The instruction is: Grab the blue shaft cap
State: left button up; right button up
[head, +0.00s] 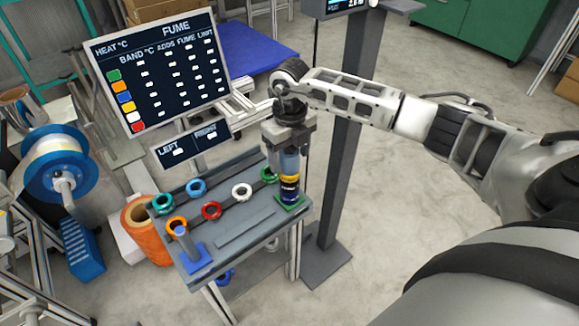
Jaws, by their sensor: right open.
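A blue ring-shaped cap (196,187) sits at the back left of the grey work table (250,236). A banded stack (289,187) with yellow and dark blue bands stands upright on a green square base (290,203) at the table's right. My right gripper (287,158) points down directly over this stack, its fingers open; whether they touch the stack or straddle its top I cannot tell. It is well to the right of the blue ring cap. My left gripper is out of view.
Teal (162,203), red (211,210), white (242,191), green (268,175) and orange (176,225) rings sit on the table. A post on a blue base (195,258) stands at front left. A sign board (165,72) rises behind; a dark column (342,150) stands to the right.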

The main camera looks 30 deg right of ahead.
jog(key=c, duration=1.2)
